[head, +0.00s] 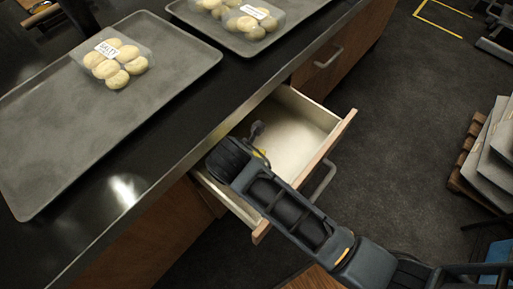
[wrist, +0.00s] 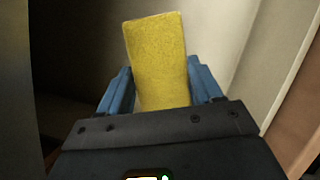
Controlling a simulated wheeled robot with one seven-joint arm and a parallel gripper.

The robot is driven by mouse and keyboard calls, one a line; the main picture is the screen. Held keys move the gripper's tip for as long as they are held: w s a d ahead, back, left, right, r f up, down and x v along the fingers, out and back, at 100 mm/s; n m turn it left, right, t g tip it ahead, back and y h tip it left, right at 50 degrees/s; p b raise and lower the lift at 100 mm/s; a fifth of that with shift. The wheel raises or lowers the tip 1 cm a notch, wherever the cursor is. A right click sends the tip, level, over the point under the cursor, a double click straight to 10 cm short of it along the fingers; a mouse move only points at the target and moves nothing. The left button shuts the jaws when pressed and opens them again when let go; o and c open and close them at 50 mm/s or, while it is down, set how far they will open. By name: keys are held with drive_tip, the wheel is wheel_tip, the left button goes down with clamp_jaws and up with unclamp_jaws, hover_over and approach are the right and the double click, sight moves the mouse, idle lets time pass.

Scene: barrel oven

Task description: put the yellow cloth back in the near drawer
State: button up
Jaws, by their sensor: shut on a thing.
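The yellow cloth (wrist: 158,62) is a flat rectangular piece held upright between the blue fingers of my gripper (wrist: 160,92) in the wrist view. The near drawer (head: 298,132) is pulled open, with a pale interior and a wooden front. My gripper is over or inside the drawer's opening; I cannot tell how deep. The visible part of the drawer floor is bare.
A dark counter (head: 245,72) runs above the drawer. A grey tray (head: 60,137) on it bears a labelled pack of round buns (head: 118,62), and a second tray (head: 277,42) bears more packs. Another drawer (head: 330,65) farther along is shut. A pallet (head: 468,150) with pale slabs stands at right.

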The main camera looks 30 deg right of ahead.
sight(258, 149)
wheel_tip(258, 149, down, 4)
drive_tip(key=shift+f, duration=0.1)
drive_tip(key=shift+w+d, duration=0.9)
drive_tip(key=shift+d, duration=0.2)
drive_tip(key=shift+w+d, duration=0.55)
drive_tip(key=shift+d, duration=0.05)
drive_tip(key=w+d, duration=0.2)
drive_tip(key=shift+w+d+f, duration=0.15)
drive_tip(key=shift+d+f, duration=0.25)
drive_tip(key=shift+f, duration=0.15)
drive_tip(key=o, duration=1)
drive_tip(key=shift+f, duration=0.1)
